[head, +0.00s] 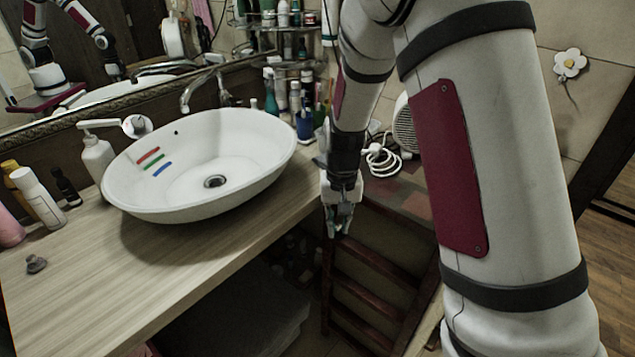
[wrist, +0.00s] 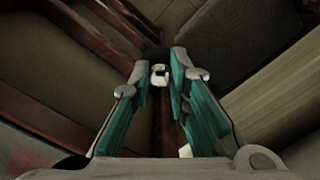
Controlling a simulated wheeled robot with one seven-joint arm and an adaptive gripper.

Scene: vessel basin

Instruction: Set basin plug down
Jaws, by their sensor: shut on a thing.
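My gripper (head: 340,222) hangs past the right end of the counter, low beside the dark wooden rack and pointing down. In the wrist view its teal-lined fingers (wrist: 161,75) are closed on a small pale thing (wrist: 160,72), which I take to be the basin plug. Little of it shows between the fingertips, and its full shape is hidden. The white vessel basin (head: 215,140) stands on the counter to the left of my gripper. Its round drain (head: 214,181) is uncovered, and red, green and blue stripes mark its inner wall.
The wooden counter (head: 150,270) has free room in front of the basin. A small grey knob-shaped thing (head: 36,264) lies at its left. A soap dispenser (head: 97,155) and bottles (head: 40,195) stand left; more bottles stand behind. A dark slatted rack (head: 370,270) is under my gripper.

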